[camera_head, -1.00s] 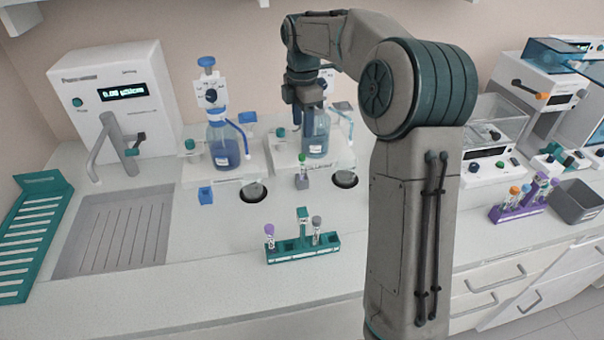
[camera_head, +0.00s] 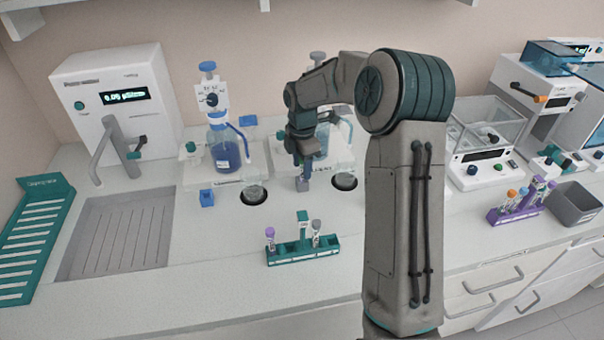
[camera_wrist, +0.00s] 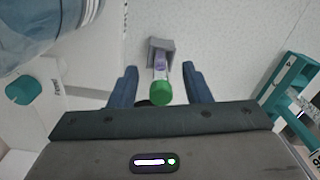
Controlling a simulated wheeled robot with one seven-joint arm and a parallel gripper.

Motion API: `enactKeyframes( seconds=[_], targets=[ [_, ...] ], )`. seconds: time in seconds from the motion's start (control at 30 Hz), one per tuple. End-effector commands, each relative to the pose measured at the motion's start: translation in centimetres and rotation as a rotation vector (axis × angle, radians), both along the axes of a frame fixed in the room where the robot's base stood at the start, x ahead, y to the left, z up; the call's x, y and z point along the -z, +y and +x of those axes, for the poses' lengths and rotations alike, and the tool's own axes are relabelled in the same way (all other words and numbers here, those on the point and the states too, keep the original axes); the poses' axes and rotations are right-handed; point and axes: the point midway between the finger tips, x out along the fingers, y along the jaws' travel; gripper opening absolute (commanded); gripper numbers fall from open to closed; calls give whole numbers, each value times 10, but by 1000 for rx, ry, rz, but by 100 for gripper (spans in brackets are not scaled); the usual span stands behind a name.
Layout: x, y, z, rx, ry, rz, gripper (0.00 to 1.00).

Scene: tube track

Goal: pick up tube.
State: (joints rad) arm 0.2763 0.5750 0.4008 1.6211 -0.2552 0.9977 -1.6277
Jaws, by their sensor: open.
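In the wrist view a tube with a green cap (camera_wrist: 160,93) stands in a small grey holder (camera_wrist: 161,42). The two blue fingers of my gripper (camera_wrist: 159,78) are spread, one on each side of the tube, with clear gaps. In the head view my gripper (camera_head: 303,160) points down right over the holder (camera_head: 302,185), and the tube itself is hidden there. Other tubes stand elsewhere: a purple-capped one (camera_head: 270,238) and a grey-capped one (camera_head: 316,230) in a teal rack (camera_head: 300,259).
A bottle dispenser with blue liquid (camera_head: 225,150) stands left of my gripper; a second bottle is partly hidden behind it. A blue block (camera_head: 206,198) sits to the left. A purple rack (camera_head: 515,214) with several tubes is far right. The front counter is mostly clear.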

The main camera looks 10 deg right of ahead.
Motion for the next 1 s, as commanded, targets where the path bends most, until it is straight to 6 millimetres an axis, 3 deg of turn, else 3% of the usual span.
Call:
enactKeyframes(
  seconds=[0.33, 0.47, 1.0],
  targets=[
    [10, 0, 0, 0, -1, 0, 41],
    [9, 0, 0, 0, -1, 0, 5],
    [0, 0, 0, 1, -3, 0, 4]
  ],
)
